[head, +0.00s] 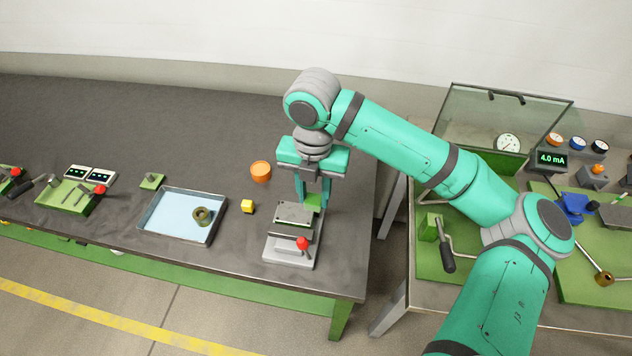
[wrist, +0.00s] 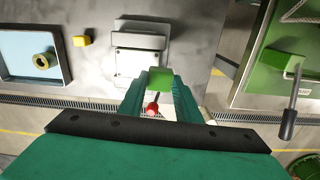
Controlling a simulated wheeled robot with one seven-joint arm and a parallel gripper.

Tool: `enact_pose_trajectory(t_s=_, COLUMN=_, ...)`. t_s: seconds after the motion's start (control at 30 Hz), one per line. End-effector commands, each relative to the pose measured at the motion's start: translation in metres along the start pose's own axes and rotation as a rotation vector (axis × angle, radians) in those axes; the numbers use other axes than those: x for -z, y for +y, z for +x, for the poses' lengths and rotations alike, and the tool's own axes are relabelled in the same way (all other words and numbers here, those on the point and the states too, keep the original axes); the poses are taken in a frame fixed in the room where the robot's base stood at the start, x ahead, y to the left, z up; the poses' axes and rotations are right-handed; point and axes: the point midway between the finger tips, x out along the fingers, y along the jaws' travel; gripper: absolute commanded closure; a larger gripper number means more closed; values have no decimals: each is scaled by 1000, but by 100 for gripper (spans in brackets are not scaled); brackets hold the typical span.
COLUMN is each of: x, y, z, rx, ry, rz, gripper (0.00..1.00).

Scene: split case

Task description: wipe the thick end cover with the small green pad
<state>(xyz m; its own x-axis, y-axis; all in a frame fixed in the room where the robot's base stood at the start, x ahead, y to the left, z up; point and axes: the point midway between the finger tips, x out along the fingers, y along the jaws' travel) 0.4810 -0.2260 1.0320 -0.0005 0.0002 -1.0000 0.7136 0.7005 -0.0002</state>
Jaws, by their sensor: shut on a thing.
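My gripper (head: 313,204) points down above the fixture and is shut on the small green pad (wrist: 160,78). The pad shows as a bright green block between the fingertips, and in the head view it is partly hidden by the fingers. The thick end cover seems to be the grey plate (head: 294,212) on top of the grey fixture (head: 280,250), which has a red ball knob (head: 302,243) at its front. The pad is at the cover's back right in the head view. I cannot tell whether they touch.
Left of the fixture are a yellow cube (head: 247,206), an orange cup (head: 261,171) and a blue tray (head: 165,223) holding an olive ring (head: 203,215). A green block (head: 152,181) lies behind the tray. The table's right edge is close; a second bench with instruments stands beyond a gap.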

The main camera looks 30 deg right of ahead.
Motion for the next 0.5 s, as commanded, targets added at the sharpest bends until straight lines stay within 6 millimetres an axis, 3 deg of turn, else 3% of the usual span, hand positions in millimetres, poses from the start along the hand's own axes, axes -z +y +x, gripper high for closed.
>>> enact_pose_trajectory(t_s=0.3, x=3, y=8, z=-28, rx=0, ry=-1, rz=-16, gripper=87)
enact_pose_trajectory(t_s=0.5, x=4, y=9, z=-35, rx=0, ry=0, rz=-19, gripper=87)
